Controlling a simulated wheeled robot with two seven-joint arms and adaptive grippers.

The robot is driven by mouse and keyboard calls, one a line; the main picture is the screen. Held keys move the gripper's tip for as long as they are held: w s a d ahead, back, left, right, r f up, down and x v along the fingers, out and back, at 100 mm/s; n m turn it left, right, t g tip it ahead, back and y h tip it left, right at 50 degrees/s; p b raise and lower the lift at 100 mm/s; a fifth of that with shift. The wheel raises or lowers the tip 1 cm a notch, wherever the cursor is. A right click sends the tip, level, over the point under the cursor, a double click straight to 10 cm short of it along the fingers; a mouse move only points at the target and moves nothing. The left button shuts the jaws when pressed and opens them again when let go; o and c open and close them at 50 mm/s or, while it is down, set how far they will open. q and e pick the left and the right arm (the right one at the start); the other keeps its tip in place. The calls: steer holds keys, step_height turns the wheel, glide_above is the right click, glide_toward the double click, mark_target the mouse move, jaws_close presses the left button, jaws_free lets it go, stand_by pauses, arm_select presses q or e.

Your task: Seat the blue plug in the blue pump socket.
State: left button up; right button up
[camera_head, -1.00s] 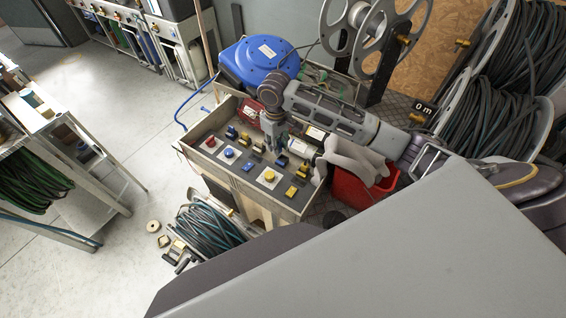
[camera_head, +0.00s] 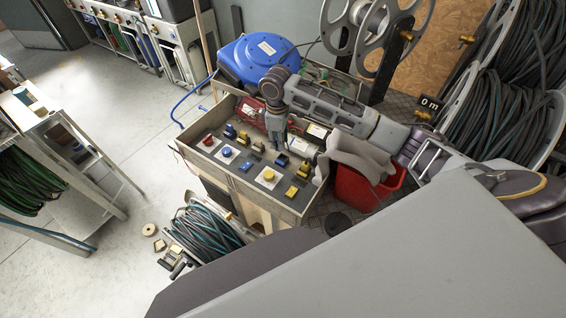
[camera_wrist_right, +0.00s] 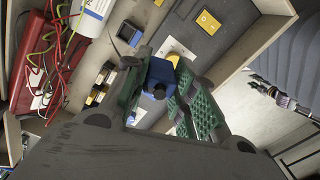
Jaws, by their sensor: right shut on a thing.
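My right gripper (camera_head: 277,140) points down over the control panel (camera_head: 215,163). In the right wrist view my right gripper (camera_wrist_right: 165,95), with green pads, is shut on a blue plug (camera_wrist_right: 159,76). The plug is held above the panel face, near a yellow round button on a white plate (camera_wrist_right: 172,56). In the head view the plug is hard to make out beneath the gripper. My left gripper is not in view.
The panel has a raised rim and several yellow and dark fittings, with a yellow button (camera_head: 269,176). A red bin (camera_head: 358,190) stands right of it, a blue hose reel (camera_head: 257,60) behind. Red wires (camera_wrist_right: 45,70) lie at the panel's side. Open floor is left.

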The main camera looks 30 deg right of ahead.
arm_select(q)
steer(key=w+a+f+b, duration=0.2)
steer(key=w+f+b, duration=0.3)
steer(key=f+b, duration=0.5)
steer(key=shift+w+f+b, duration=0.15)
steer(key=shift+b, duration=0.7)
arm_select(e)
steer(key=w+d+f+n, duration=0.5)
steer(key=w+f+n, duration=0.1)
steer(key=n, duration=0.8)
steer(key=shift+w+f, duration=0.25)
steer(key=shift+f, duration=0.45)
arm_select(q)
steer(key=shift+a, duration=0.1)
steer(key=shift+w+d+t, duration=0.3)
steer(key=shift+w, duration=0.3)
arm_select(e)
step_height(320, 180, down, 5)
